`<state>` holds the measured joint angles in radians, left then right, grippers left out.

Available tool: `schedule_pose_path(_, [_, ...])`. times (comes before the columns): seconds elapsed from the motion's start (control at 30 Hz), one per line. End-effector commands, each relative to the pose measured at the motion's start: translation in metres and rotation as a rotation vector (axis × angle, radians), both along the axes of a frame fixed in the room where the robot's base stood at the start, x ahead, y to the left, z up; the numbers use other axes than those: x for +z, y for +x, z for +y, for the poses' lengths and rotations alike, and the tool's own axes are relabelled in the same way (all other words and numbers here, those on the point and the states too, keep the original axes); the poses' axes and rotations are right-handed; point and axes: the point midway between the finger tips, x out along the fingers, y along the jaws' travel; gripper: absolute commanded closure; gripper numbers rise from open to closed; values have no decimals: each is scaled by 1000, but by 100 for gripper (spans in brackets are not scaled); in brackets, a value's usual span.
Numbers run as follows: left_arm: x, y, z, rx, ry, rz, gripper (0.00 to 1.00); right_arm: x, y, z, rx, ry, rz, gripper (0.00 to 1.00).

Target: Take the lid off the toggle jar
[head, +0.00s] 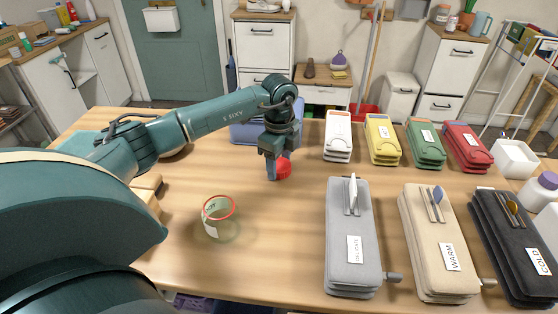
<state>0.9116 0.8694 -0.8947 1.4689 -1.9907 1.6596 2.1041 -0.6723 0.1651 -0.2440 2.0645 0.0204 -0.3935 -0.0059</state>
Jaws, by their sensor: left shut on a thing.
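A clear jar (211,226) with a red ring around its mouth and a pale label stands upright on the wooden table, left of the middle. No lid shows on its mouth. My left gripper (273,172) points down above the table, to the right of and beyond the jar, apart from it. It is shut on a red round piece (284,169), partly hidden by the fingers; I cannot tell for sure whether this is the lid. My right gripper is not in view.
Grey, beige and black cases (345,275) with labels such as WARM and COLD lie at front right. White, yellow, green and red cases (338,150) lie behind them. A blue case is partly behind my left arm. The table (270,260) is clear around the jar's right side.

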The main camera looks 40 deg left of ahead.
Motion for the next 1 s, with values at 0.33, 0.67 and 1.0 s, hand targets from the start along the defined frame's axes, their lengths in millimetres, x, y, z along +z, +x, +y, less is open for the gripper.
schedule_pose_path(0.33, [-3,0,0,0,0,0,38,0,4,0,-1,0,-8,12])
schedule_pose_path(0.67, [-3,0,0,0,0,0,25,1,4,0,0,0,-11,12])
schedule_pose_path(1.0, [33,1,1,1,0,-7,25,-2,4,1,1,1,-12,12])
